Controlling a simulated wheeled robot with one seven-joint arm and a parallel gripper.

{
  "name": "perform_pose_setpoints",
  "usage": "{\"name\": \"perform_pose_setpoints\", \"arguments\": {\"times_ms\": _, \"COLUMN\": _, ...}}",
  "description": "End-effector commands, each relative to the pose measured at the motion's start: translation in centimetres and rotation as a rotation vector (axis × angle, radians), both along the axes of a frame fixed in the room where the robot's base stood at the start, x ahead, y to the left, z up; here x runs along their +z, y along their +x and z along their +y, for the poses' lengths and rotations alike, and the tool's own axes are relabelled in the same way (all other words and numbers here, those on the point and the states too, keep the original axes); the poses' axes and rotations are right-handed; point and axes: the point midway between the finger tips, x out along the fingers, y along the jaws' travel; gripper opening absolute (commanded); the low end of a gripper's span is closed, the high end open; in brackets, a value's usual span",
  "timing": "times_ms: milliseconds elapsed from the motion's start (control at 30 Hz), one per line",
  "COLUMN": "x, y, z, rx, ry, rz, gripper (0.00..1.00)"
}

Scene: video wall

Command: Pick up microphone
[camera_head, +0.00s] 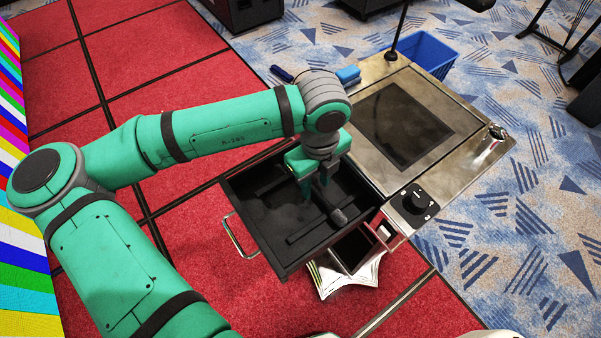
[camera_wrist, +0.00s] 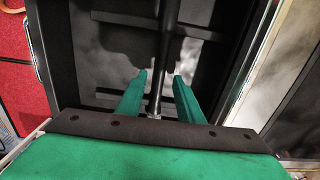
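The dark microphone (camera_head: 338,214) lies in the open black drawer, with its rounded head toward the drawer's front right in the head view. My green gripper (camera_head: 315,190) points down into the drawer over the microphone's handle. In the wrist view the microphone's thin dark shaft (camera_wrist: 168,45) runs between my two green fingers (camera_wrist: 160,76). Gaps show on both sides of the shaft, so the gripper looks open around or above it. The exact height of the fingertips over the handle is hard to tell.
The drawer (camera_head: 236,187) has raised dark walls close around my gripper. A metal-topped console (camera_head: 370,85) with a dark screen and a black knob (camera_head: 414,199) stands to the right. A blue bin (camera_head: 430,52) is behind it.

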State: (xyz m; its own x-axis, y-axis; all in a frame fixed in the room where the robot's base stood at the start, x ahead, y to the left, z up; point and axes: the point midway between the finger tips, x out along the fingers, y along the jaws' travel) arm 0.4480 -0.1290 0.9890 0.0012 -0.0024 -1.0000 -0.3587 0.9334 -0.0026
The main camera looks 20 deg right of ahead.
Motion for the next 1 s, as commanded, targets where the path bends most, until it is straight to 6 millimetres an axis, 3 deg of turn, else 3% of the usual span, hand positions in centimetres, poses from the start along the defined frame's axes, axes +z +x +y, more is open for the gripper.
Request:
{"name": "perform_pose_setpoints", "arguments": {"times_ms": 133, "x": -1.29, "y": 0.01, "z": 0.01, "rx": 0.001, "ry": 0.0, "rz": 0.001, "gripper": 0.33}}
{"name": "perform_pose_setpoints", "arguments": {"times_ms": 367, "x": -1.47, "y": 0.04, "z": -0.01, "rx": 0.001, "ry": -0.001, "rz": 0.0, "gripper": 0.33}}
{"name": "perform_pose_setpoints", "arguments": {"times_ms": 400, "x": -1.47, "y": 0.04, "z": -0.01, "rx": 0.001, "ry": -0.001, "rz": 0.0, "gripper": 0.31}}
{"name": "perform_pose_setpoints", "arguments": {"times_ms": 533, "x": -1.46, "y": 0.04, "z": -0.01, "rx": 0.001, "ry": -0.001, "rz": 0.0, "gripper": 0.0}}
{"name": "perform_pose_setpoints", "arguments": {"times_ms": 1000, "x": -0.83, "y": 0.05, "z": -0.01, "rx": 0.001, "ry": 0.0, "rz": 0.0, "gripper": 0.0}}
